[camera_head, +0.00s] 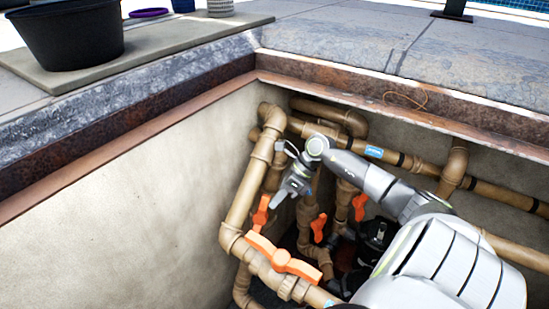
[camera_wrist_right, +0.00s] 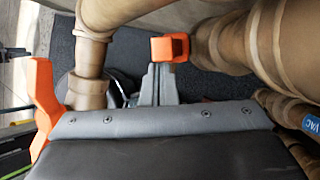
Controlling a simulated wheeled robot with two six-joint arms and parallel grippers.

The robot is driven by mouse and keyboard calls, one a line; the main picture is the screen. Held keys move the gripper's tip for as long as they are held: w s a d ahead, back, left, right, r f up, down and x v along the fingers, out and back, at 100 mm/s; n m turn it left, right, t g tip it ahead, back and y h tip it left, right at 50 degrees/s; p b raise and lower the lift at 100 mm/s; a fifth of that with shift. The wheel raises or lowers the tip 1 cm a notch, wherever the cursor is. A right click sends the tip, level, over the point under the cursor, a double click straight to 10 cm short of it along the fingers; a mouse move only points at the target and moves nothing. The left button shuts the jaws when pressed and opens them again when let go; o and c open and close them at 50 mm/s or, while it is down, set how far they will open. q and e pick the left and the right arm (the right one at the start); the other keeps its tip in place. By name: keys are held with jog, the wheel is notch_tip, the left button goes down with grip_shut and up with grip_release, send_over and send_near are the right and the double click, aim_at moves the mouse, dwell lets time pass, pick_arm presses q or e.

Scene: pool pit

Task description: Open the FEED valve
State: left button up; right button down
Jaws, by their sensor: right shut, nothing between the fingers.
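Several valves with orange handles sit on tan pipes in the pit. A large handle (camera_head: 282,259) lies along the front pipe, and smaller ones hang at the left (camera_head: 261,214), middle (camera_head: 318,228) and right (camera_head: 359,207). No FEED label is readable, so I cannot tell which valve is FEED. My right gripper (camera_head: 277,203) is shut and empty, pointing down close to the left small handle. In the right wrist view its fingertips (camera_wrist_right: 160,78) are just by an orange handle end (camera_wrist_right: 170,48); contact is unclear. Another orange handle (camera_wrist_right: 42,105) stands at left there. My left gripper is out of view.
Tan pipes (camera_head: 240,195) crowd around my right gripper. One pipe bears a blue VAC label (camera_wrist_right: 312,124). A dark pump-like body (camera_head: 375,236) sits low among them. Pit walls (camera_head: 130,215) rise behind and left. A black tub (camera_head: 68,38) stands on the deck.

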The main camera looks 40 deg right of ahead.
jog(key=shift+w+r, duration=0.1)
dwell(0.4)
jog(key=p+v, duration=0.1)
jog(key=v, duration=0.6)
jog(key=shift+d, duration=0.15)
